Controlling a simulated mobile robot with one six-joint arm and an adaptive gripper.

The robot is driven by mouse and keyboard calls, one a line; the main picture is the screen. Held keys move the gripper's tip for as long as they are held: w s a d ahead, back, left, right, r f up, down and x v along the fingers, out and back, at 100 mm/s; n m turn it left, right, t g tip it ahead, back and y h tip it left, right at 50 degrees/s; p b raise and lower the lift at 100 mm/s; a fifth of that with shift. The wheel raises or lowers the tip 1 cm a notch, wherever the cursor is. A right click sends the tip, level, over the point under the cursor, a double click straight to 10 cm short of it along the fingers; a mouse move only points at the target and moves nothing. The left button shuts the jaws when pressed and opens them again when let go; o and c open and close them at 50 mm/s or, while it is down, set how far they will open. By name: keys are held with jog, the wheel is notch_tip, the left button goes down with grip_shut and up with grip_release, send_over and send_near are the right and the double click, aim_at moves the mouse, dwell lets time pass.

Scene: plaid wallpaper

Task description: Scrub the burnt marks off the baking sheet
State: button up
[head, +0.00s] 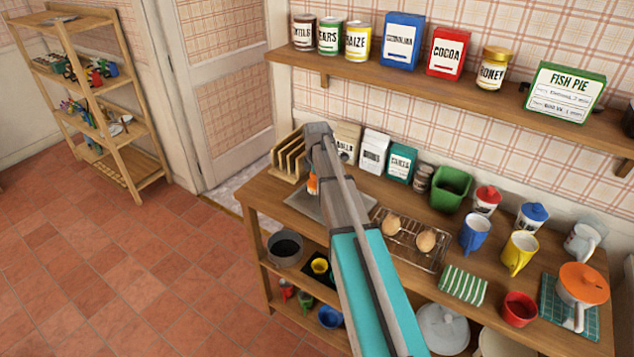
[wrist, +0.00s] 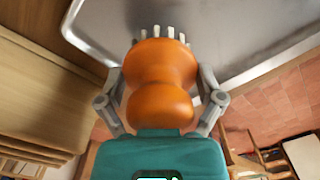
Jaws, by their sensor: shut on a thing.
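The baking sheet (head: 300,204) is a flat grey tray at the left end of the wooden table, partly hidden by my arm. In the wrist view the sheet (wrist: 225,35) fills the top, with its raised rim at the left. My gripper (wrist: 160,82) is shut on an orange scrubbing brush (wrist: 160,65) with pale bristles, which point at the sheet. The orange brush (head: 312,185) also shows in the head view, just above or on the sheet. I cannot tell whether the bristles touch it. No burnt marks can be made out in the visible parts.
A wooden rack (head: 290,158) stands behind the sheet. A wire rack with two brown rounded items (head: 425,240) lies to its right. Packets, a green bin (head: 451,188), mugs and an orange-lidded pan (head: 583,283) fill the rest of the table. A shelf (head: 340,68) hangs above.

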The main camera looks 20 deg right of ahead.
jog(key=shift+r+p, duration=2)
jog(key=shift+r, duration=0.3)
jog(key=shift+r+p, duration=1.5)
